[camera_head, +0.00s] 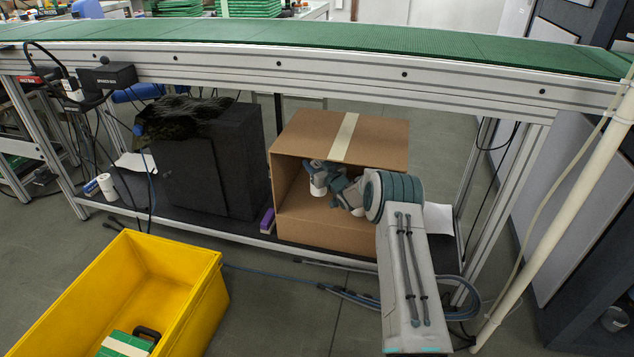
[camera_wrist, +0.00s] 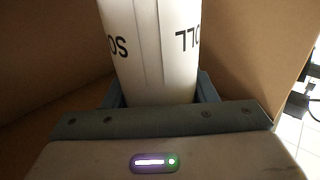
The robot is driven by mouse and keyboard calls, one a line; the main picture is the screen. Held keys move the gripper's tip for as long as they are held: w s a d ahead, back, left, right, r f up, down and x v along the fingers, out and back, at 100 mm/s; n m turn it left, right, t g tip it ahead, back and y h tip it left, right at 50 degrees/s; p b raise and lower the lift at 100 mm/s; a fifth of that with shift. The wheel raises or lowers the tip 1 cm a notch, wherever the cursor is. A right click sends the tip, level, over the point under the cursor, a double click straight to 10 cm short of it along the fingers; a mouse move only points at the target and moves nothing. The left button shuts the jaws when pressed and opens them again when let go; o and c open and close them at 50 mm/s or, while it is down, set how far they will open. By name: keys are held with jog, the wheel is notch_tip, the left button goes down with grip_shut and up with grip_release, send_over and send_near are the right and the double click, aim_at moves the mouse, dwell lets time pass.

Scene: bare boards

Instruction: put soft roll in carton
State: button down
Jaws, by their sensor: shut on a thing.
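The soft roll (camera_wrist: 150,50) is white with black lettering. My gripper (camera_wrist: 162,92) is shut on it, with a finger on each side in the wrist view. The carton (camera_head: 375,140) is a brown cardboard box with pale tape on top, lying with its open side toward me on the low shelf. In the head view my gripper (camera_head: 321,170) reaches into the carton's opening, and a small white part of the roll (camera_head: 318,188) shows there. Brown cardboard surrounds the roll in the wrist view. Whether the roll touches the carton is hidden.
A dark grey box (camera_head: 210,160) with a black bag on top stands left of the carton. Another white roll (camera_head: 106,187) stands at the shelf's left end. A yellow bin (camera_head: 190,290) is at the front left. The green conveyor (camera_head: 330,37) runs above the shelf.

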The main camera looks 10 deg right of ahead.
notch_tip(320, 180, down, 6)
jog(key=shift+a+r+b, duration=0.1)
jog(key=shift+b, duration=1.15)
jog(key=shift+w+b, duration=0.15)
jog(key=shift+b, duration=0.25)
jog(key=shift+f, duration=0.3)
jog(key=c, duration=0.6)
grip_release()
jog(key=shift+r, duration=0.15)
jog(key=shift+s+d+p, duration=0.3)
jog(key=shift+s+p, duration=0.1)
jog(key=shift+s, duration=0.05)
jog(key=p+v, duration=0.4)
jog(key=v, duration=0.7)
jog(key=shift+p, duration=0.4)
